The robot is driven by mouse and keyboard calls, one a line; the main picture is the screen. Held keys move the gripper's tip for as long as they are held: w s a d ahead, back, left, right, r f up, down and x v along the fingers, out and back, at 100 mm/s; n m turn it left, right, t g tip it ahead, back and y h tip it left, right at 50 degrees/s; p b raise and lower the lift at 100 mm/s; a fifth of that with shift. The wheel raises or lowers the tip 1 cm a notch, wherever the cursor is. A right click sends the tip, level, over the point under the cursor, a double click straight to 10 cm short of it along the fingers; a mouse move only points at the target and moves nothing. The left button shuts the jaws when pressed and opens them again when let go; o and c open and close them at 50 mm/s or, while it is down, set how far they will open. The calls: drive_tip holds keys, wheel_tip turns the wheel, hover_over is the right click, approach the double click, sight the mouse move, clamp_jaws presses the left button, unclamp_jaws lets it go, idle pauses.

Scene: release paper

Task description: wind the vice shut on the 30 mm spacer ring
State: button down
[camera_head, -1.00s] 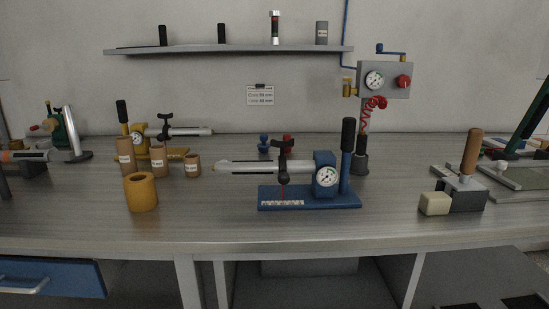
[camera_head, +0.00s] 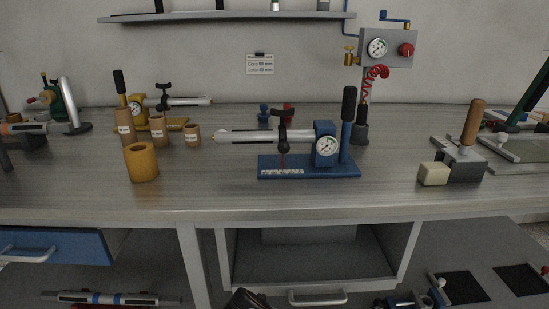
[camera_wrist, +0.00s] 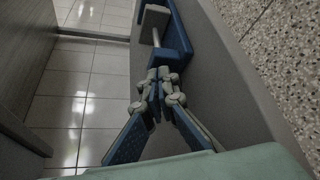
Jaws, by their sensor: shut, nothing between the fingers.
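My gripper (camera_wrist: 158,80) is shut and empty in the wrist view. Beside its tips is a blue part (camera_wrist: 177,38) with a pale bar (camera_wrist: 156,36); I cannot tell what it belongs to. I cannot pick out the vice with certainty. Blue parts with a silver ball (camera_head: 434,282) show at the bottom right of the head view, cut off by the frame edge. I cannot single out the 30 mm spacer ring.
A blue gauge fixture (camera_head: 310,166) stands mid-bench. A grey block with a wooden handle (camera_head: 471,125) and a cream block (camera_head: 433,174) are at the right. Below the bench are a blue drawer (camera_head: 70,247) and a grey drawer with a handle (camera_head: 317,299). The front bench strip is clear.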

drive_tip(key=shift+s+f, duration=0.2)
drive_tip(key=shift+f, duration=0.35)
drive_tip(key=shift+f, duration=0.15)
drive_tip(key=shift+s, duration=0.15)
drive_tip(key=shift+s+p, duration=0.3)
drive_tip(key=shift+p, duration=0.2)
drive_tip(key=shift+a+b, duration=0.5)
drive_tip(key=shift+a, duration=2.55)
